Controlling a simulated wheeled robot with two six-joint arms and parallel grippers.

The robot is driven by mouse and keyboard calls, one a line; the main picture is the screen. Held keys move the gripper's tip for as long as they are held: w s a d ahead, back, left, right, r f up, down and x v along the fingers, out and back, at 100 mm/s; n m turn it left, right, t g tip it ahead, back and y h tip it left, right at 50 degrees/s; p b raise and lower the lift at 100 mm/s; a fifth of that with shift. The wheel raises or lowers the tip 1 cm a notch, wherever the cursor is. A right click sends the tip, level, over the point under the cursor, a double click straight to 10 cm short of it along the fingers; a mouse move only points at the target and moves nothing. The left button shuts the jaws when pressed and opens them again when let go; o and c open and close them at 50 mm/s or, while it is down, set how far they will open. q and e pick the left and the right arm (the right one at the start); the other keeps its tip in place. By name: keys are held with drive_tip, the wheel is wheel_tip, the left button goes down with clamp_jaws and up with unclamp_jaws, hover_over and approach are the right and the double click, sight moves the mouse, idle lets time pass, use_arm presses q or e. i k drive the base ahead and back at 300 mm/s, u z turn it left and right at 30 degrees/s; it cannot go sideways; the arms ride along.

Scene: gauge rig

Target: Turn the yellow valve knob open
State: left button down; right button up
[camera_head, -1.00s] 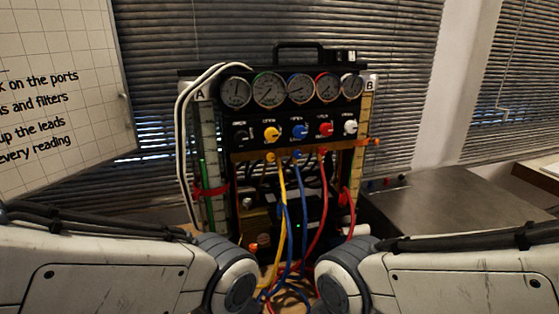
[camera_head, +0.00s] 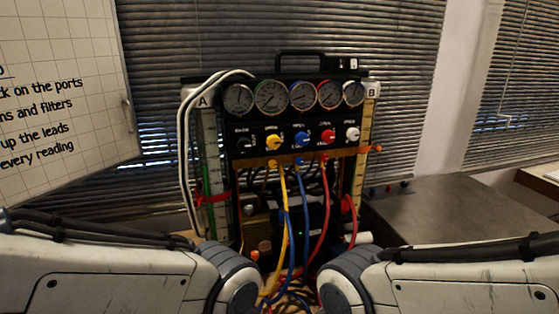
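The yellow valve knob (camera_head: 273,142) sits on the black front panel of the gauge rig (camera_head: 300,128), second from the left in a row of knobs. A black knob (camera_head: 244,145) is to its left. A blue knob (camera_head: 301,140), a red knob (camera_head: 328,137) and a white knob (camera_head: 352,134) are to its right. Nothing touches the yellow knob. My two arms come in from the lower left and lower right, below the panel. Neither gripper shows in the view.
Round gauges (camera_head: 271,95) line the rig above the knobs. Yellow, blue and red hoses (camera_head: 284,215) hang below the panel. A written board (camera_head: 60,90) stands at the left. A grey metal table (camera_head: 460,215) is at the right. The space before the knobs is clear.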

sight(274, 142)
drive_tip(key=u, duration=1.9)
drive_tip(key=k, duration=1.15)
drive_tip(key=z, duration=1.25)
drive_tip(key=i, duration=0.5)
drive_tip(key=z, duration=0.05)
